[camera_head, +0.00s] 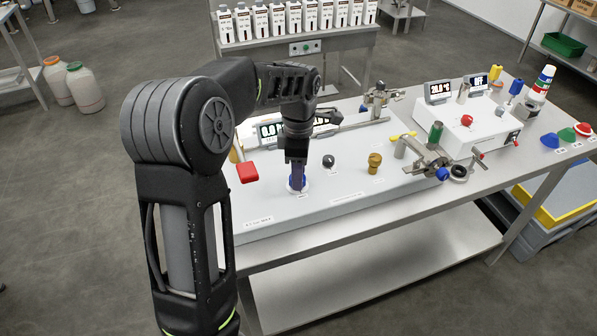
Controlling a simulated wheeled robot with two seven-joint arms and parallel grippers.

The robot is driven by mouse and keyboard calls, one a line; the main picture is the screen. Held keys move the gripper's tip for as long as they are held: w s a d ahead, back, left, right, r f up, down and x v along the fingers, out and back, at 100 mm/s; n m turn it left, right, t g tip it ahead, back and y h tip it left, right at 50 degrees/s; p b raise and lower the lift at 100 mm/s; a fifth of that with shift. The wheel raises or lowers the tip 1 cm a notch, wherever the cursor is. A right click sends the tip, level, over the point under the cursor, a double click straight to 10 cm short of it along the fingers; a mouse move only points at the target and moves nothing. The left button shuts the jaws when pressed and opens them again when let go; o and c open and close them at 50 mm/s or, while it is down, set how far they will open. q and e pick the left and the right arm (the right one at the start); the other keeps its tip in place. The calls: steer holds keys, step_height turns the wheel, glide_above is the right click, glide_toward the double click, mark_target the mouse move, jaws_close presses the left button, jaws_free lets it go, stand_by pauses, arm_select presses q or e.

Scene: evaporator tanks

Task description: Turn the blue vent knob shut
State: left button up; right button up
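The blue vent knob (303,184) sits on a white round base on the grey panel top (340,203). Only slivers of its blue show around my fingers. My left gripper (297,182) points straight down over it, with its fingertips at the knob. The fingers line up one behind the other, so the gap between them is hidden. I cannot tell whether they are closed on the knob or only around it. The knob's pointing direction is also hidden. My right gripper is not in view.
On the panel, a red knob (247,172) stands left of the gripper; a black knob (328,161) and a brass fitting (375,162) stand to the right. A lit display (268,131) is behind my arm. A metal valve assembly (427,158) and white control box (468,128) lie further right.

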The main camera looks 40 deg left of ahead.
arm_select(q)
steer(key=o, duration=0.4)
step_height(320, 180, up, 8)
steer(key=shift+f+b, duration=0.1)
steer(key=shift+b, duration=0.35)
stand_by(0.5)
